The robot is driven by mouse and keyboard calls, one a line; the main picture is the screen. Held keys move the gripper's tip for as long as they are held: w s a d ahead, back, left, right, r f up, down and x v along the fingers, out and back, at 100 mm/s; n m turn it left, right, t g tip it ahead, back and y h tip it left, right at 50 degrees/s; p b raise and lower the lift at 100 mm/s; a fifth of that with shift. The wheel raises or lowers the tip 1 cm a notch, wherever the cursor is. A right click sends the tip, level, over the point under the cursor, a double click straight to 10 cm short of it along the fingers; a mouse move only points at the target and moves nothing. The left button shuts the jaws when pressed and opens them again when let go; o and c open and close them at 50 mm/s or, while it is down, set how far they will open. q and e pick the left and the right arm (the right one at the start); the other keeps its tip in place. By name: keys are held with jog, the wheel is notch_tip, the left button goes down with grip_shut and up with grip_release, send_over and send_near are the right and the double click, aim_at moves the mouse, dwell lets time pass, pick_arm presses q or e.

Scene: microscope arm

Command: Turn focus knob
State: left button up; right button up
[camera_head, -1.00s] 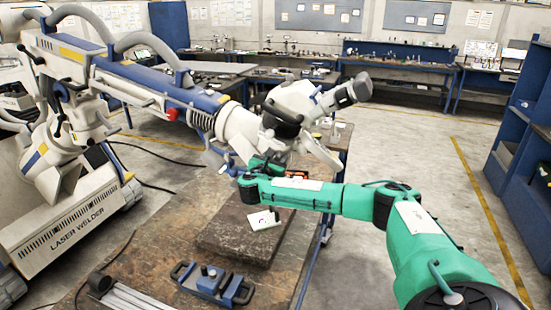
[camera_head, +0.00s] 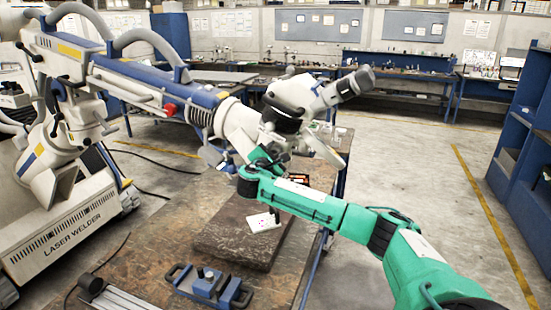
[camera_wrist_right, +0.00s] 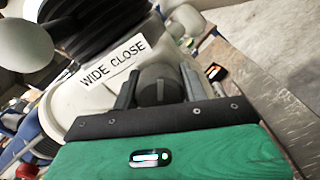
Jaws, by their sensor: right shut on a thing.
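The microscope head (camera_head: 292,92), white with dark eyepieces, hangs at the end of the white and blue laser welder arm (camera_head: 130,82). In the right wrist view a dark round knob (camera_wrist_right: 157,86) with a line across its face sits beside a "WIDE CLOSE" label (camera_wrist_right: 112,61) on the white housing (camera_wrist_right: 85,98). My right gripper (camera_wrist_right: 158,88) has one finger on each side of the knob and is shut on it. In the head view my right gripper (camera_head: 262,160) is under the microscope head, and the knob is hidden there. My left gripper is not in view.
Below is a worn brown table with a dark slab (camera_head: 240,240), a small white card (camera_head: 263,222) and a blue clamp fixture (camera_head: 210,285). Metal bars (camera_head: 122,300) lie at the front. Open floor is on the right, with blue shelving (camera_head: 522,150) beyond it.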

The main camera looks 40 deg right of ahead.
dwell(0.3)
jog(key=o, duration=1)
jog(key=shift+a, duration=0.1)
jog(key=shift+s+a+f+b, duration=0.1)
jog(key=shift+s+a+b, duration=0.05)
jog(key=shift+a+b, duration=0.15)
jog(key=b+v, duration=0.4)
jog(key=v, duration=0.9)
jog(key=shift+s, duration=0.1)
